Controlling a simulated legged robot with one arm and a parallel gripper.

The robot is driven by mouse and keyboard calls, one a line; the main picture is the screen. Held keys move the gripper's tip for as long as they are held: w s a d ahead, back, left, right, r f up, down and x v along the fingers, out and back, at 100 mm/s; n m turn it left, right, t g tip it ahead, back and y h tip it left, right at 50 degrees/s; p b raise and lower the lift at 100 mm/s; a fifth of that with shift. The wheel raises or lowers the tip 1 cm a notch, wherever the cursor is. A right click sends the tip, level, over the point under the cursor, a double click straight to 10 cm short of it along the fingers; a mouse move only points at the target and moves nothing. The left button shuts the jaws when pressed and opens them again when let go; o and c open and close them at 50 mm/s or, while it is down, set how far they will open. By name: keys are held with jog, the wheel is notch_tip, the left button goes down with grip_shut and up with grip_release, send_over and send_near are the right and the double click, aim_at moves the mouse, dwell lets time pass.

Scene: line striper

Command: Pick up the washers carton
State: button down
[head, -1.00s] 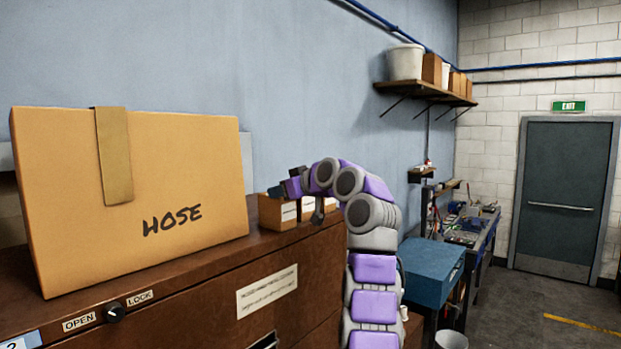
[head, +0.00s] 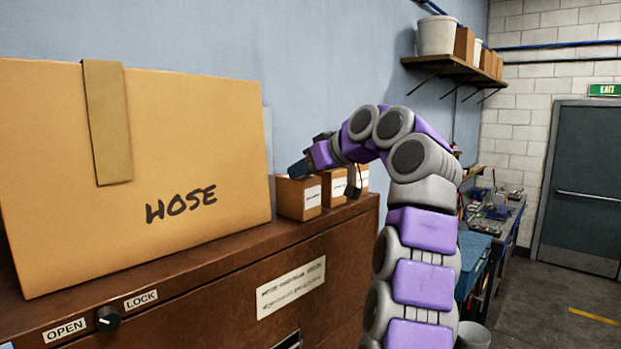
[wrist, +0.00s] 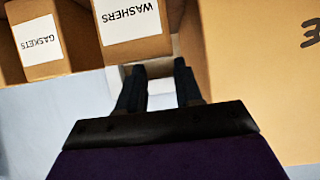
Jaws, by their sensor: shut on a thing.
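The washers carton (wrist: 130,25) is a small tan box with a white label, upside down in the wrist view. In the head view it is the nearest of the small cartons (head: 298,200), upright on the brown cabinet top, its label too small to read. My gripper (wrist: 157,66) reaches the carton from above and is shut on it at its top edge, near the side facing the hose box. In the head view my gripper (head: 297,169) sits just over the carton. The exact contact at the fingertips is hard to see.
A large box marked HOSE (head: 150,225) stands close beside the washers carton. The blue wall is behind the brown cabinet (head: 230,310). Open floor lies at right.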

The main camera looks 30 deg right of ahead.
jog(key=s+a+r+b, duration=0.1)
jog(key=s+a+b, duration=0.2)
jog(key=s, duration=0.7)
jog(key=shift+s+g, duration=0.2)
jog(key=shift+g, duration=0.1)
jog(key=c, duration=1.7)
grip_release()
jog(key=shift+a+r, duration=0.15)
jog(key=shift+a, duration=0.05)
jog(key=shift+o, duration=1.4)
jog(key=o, duration=0.6)
jog(key=shift+d, duration=0.8)
jog(key=shift+o, duration=2.2)
jog(key=shift+a, duration=0.65)
